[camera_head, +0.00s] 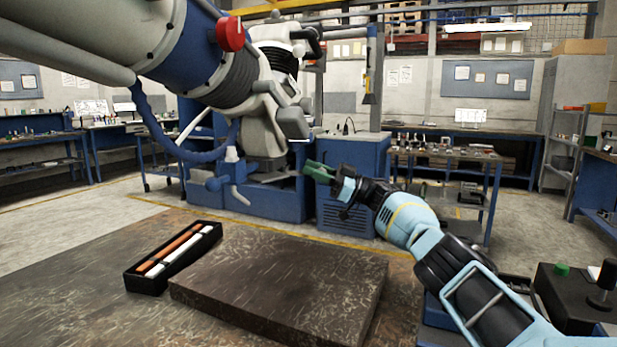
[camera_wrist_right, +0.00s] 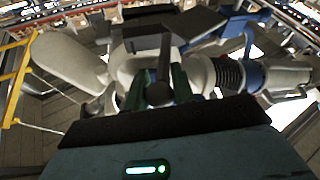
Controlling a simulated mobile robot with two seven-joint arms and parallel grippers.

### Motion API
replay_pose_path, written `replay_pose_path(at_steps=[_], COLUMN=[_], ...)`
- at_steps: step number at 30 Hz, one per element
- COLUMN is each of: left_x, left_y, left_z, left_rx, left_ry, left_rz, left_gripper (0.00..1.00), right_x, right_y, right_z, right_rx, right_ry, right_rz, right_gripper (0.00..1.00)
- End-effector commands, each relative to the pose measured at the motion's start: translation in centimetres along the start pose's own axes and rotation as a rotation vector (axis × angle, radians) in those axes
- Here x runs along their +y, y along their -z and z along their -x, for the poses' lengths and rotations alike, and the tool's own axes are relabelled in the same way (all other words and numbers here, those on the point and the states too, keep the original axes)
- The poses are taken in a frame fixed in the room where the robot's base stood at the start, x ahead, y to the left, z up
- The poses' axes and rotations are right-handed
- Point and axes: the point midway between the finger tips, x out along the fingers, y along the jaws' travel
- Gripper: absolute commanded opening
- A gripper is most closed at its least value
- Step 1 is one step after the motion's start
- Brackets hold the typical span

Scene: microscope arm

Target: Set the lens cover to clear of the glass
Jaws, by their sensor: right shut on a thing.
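The microscope head (camera_head: 268,130), pale grey with dark parts, hangs from a thick grey and blue arm (camera_head: 190,48) at the upper left. A grey block-like flap (camera_head: 293,123) juts from its right side; I cannot tell surely whether this is the lens cover or how it sits over the glass. My right gripper (camera_head: 312,171) reaches in from the right, below and right of the flap. In the right wrist view its green fingers (camera_wrist_right: 158,88) are shut on a dark lever with a rounded end (camera_wrist_right: 159,93), in front of the pale microscope parts. The glass is not clearly visible. My left gripper is not in view.
A dark worn slab (camera_head: 280,285) lies on the table in front, beside a black tray (camera_head: 135,278) with white and orange sticks. A red knob (camera_head: 231,34) sits on the thick arm. A blue cabinet (camera_head: 352,185) stands behind my right gripper. A control box (camera_head: 565,300) is at right.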

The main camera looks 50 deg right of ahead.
Motion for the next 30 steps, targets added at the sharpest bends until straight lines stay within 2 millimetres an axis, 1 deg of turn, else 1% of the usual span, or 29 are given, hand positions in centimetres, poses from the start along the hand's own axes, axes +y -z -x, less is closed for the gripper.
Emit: replay_pose_path(at_steps=[6,19,20,24,25,30], left_x=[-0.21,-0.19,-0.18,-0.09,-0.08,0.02], left_y=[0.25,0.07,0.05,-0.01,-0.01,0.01], left_z=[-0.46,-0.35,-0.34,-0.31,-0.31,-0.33], left_rx=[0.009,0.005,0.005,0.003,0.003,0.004], left_ry=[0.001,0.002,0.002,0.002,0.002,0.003], left_rz=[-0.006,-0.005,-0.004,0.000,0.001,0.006], left_gripper=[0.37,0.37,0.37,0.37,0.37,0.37], right_x=[0.22,0.22,0.22,0.21,0.20,0.19], right_y=[0.24,0.26,0.26,0.22,0.21,0.16], right_z=[0.28,0.30,0.30,0.31,0.32,0.34], right_rx=[0.006,0.005,0.006,0.005,0.004,0.003], right_ry=[0.006,0.009,0.009,0.009,0.009,0.010], right_rz=[-0.002,-0.003,-0.003,-0.003,-0.003,-0.004], right_gripper=[0.00,0.00,0.26,0.45,0.46,0.46])
